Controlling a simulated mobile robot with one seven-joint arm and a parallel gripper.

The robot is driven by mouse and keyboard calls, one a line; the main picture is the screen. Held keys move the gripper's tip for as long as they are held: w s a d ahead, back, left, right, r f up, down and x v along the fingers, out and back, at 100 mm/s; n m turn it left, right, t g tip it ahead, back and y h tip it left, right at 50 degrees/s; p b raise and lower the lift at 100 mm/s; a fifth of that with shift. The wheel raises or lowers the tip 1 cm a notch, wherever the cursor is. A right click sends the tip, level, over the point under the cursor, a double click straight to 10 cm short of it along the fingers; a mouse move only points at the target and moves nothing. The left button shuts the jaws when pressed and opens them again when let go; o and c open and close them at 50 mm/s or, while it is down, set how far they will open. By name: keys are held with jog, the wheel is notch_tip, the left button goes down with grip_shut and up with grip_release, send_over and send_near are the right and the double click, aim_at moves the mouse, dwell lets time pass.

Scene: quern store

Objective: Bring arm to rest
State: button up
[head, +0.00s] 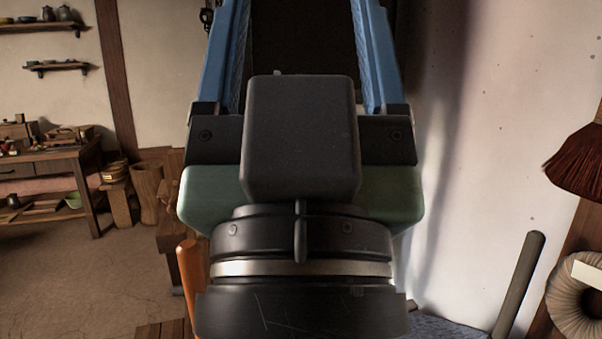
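My gripper (302,20) fills the middle of the head view, pointing up the picture. It has a black and green body and two blue fingers set wide apart. The fingertips run out of the top of the frame. A dark area shows between the fingers, and I cannot tell what it is; nothing is clearly held. My black wrist with its silver band is below.
A wooden workbench (45,170) with tools, wall shelves (57,66) and a wooden tub (146,192) stand at left. Open floor (90,280) lies before them. At right are a pale wall, a dark pole (518,280), a reddish brush (578,165) and a pale coil (572,305).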

notch_tip(320, 180, up, 27)
jog(key=p, duration=2.5)
jog(key=shift+r, duration=0.2)
